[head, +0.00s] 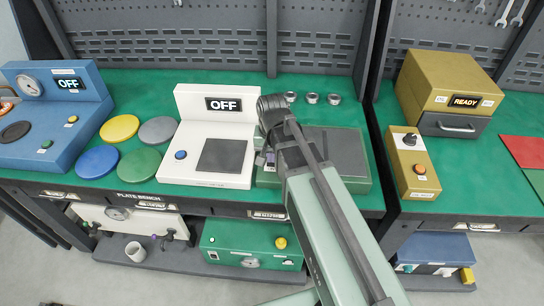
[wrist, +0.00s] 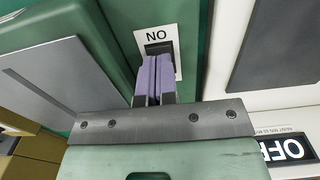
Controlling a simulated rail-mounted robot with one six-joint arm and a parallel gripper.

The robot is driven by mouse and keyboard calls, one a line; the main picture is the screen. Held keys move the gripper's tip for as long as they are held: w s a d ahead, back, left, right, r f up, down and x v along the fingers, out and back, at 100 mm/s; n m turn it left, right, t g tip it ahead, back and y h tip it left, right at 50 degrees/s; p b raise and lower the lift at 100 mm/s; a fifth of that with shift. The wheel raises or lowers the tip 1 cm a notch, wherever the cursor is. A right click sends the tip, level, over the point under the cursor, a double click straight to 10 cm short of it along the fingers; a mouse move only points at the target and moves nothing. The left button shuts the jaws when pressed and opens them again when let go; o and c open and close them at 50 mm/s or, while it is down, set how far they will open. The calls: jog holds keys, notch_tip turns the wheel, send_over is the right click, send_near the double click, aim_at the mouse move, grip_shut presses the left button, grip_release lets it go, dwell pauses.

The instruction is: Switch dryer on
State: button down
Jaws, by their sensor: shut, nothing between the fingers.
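A low green unit with a dark grey plate (head: 345,150) sits on the bench, partly hidden behind my arm; no name is readable on it. In the wrist view its green body (wrist: 60,25) carries a white label (wrist: 152,37) reading "NO" in that picture, with a black switch (wrist: 158,47) beside the letters. My gripper (wrist: 156,58) is shut and empty, its lilac fingertips over or against the switch. Contact cannot be told. In the head view the gripper (head: 268,158) is mostly hidden by the arm.
A white machine (head: 213,105) showing "OFF" stands close on the left. Beyond it are coloured discs (head: 119,128) and a blue machine (head: 85,110) showing "OFF". Metal rings (head: 311,98) lie behind. A mustard box (head: 450,85) showing "READY" stands on the right bench.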

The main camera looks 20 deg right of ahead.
notch_tip(320, 180, up, 6)
jog(key=p, duration=0.5)
jog(key=shift+r, duration=0.1)
